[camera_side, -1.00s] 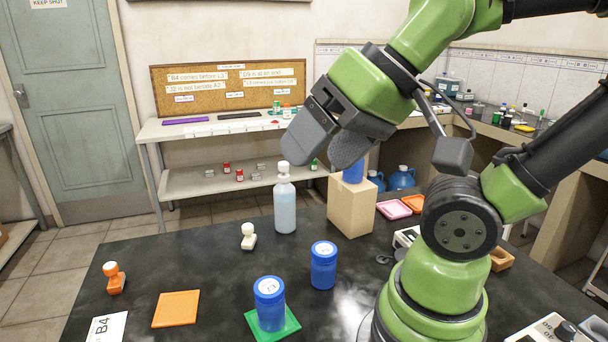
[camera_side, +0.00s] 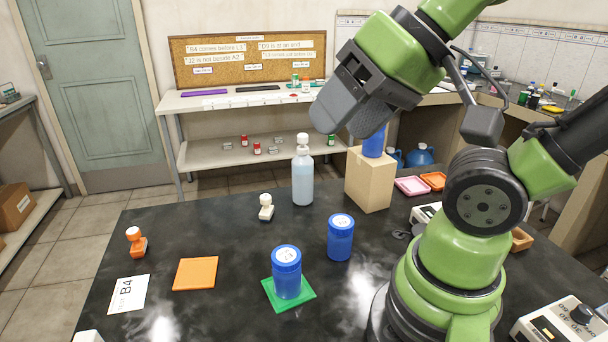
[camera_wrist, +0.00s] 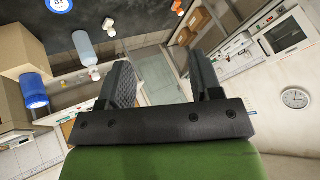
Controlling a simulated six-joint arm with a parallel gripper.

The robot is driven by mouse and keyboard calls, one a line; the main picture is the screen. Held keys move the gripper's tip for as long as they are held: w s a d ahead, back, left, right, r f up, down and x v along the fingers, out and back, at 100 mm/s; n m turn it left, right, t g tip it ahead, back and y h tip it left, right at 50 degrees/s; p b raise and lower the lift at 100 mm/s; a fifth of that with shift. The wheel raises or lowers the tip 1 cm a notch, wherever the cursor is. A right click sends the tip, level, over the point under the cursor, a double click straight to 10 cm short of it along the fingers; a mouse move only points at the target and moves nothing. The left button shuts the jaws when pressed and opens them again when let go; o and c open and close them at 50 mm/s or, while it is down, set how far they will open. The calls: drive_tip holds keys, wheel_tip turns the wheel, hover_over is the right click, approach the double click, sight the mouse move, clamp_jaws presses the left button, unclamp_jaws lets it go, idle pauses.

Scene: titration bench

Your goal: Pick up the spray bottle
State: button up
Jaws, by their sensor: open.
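The spray bottle (camera_side: 303,183) is a clear bottle of pale blue liquid with a white top. It stands upright on the black table, left of a cardboard box. In the wrist view it shows at upper left (camera_wrist: 86,50), outside the jaws. My gripper (camera_side: 346,118) is open and tilted in the air, above and right of the bottle's top in the side view. In the wrist view the gap between my fingers (camera_wrist: 160,72) is empty. The gripper does not touch the bottle.
The cardboard box (camera_side: 369,183) bears a blue jar (camera_side: 374,146) close to the bottle. A white stamp (camera_side: 266,207) stands left of it. Blue jars (camera_side: 340,240) (camera_side: 287,274) stand in front, one on a green mat (camera_side: 268,291). An orange mat (camera_side: 195,274) lies at left.

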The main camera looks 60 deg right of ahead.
drive_tip(key=m+g+h, duration=0.3)
drive_tip(key=h, duration=0.2)
approach(303, 134)
drive_tip(key=f, duration=0.2)
drive_tip(key=x, duration=0.4)
drive_tip(key=shift+w+d+f, duration=0.15)
drive_tip(key=shift+w+d, duration=0.1)
drive_tip(key=shift+w, duration=0.2)
drive_tip(key=shift+x, duration=3)
drive_tip(key=shift+s, duration=0.1)
clamp_jaws()
